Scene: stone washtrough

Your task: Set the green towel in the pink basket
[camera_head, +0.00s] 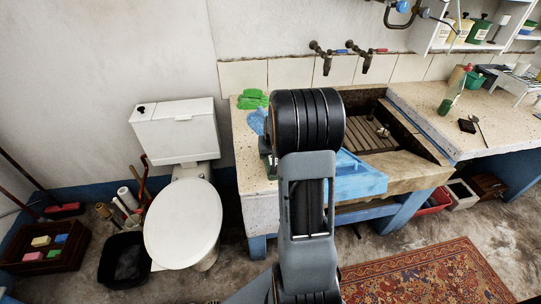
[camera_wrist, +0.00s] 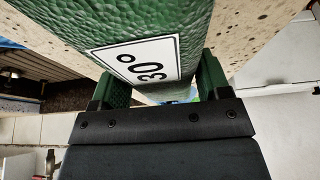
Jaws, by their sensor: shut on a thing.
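My gripper (camera_wrist: 164,98) is shut on a dark green, bumpy, cloth-like thing, which I take for the green towel (camera_wrist: 60,22). It bears a white label reading 30°. In the head view my arm hides the gripper and most of the towel; a dark green bit (camera_head: 266,148) shows at the arm's left edge, over the stone counter's left end. I see no clearly pink basket. A red basin (camera_head: 434,203) stands on the floor under the trough.
A bright green crumpled thing (camera_head: 252,98) and a blue one (camera_head: 257,121) lie on the counter (camera_head: 245,172). A toilet (camera_head: 183,222) stands left. A patterned rug (camera_head: 425,273) lies on the floor.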

